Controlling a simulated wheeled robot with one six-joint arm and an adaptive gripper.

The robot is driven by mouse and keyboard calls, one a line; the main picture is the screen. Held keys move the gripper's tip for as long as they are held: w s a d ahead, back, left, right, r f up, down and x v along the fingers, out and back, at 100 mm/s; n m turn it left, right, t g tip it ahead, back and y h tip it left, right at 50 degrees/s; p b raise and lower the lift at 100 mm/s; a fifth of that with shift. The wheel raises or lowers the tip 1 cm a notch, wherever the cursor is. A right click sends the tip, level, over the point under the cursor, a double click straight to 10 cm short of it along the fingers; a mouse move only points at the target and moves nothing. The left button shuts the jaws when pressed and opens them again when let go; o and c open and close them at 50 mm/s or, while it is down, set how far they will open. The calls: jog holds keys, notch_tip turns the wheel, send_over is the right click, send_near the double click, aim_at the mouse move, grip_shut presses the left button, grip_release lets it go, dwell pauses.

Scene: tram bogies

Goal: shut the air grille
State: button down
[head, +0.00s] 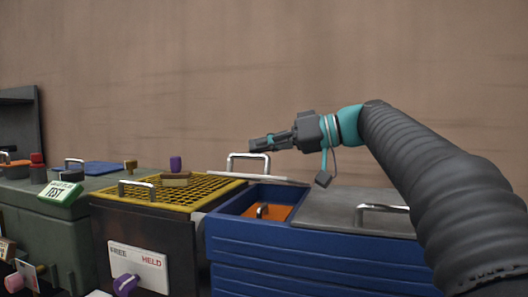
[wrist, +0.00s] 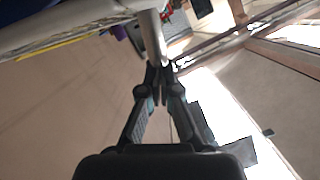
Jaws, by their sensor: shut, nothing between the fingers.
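A yellow mesh grille (head: 175,190) tops a dark box, with a silver handle (head: 137,187) at its front. It looks flat; I cannot tell whether it is fully shut. Another silver handle (head: 248,156) stands on a thin pale panel (head: 265,177) seen nearly edge-on behind the blue box; I cannot tell which part it belongs to. My gripper (head: 256,146) is shut and empty, level with the top of that handle. In the wrist view my fingertips (wrist: 159,70) are close to a silver bar (wrist: 152,36); contact is unclear.
A blue box (head: 300,245) with an orange panel (head: 281,212) inside and a grey lid (head: 335,205) stands at right. A FREE/HELD plate (head: 138,265) is on the dark box. A purple knob (head: 176,163) stands behind the mesh. A green cabinet (head: 45,235) is at left.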

aim_at(268, 171)
jog(key=shift+n, duration=0.4)
jog(key=shift+s+a+f+b, duration=0.15)
jog(key=shift+s+f+b, duration=0.2)
jog(key=shift+f+b, duration=0.55)
jog(key=shift+s+a+f+b, duration=0.1)
jog(key=shift+s+f+b, duration=0.25)
jog(key=shift+f+b, duration=0.5)
jog(key=shift+s+a+f+b, duration=0.15)
jog(key=shift+s+f+b, duration=0.2)
jog(key=shift+f+b, duration=0.55)
jog(key=shift+r, duration=0.15)
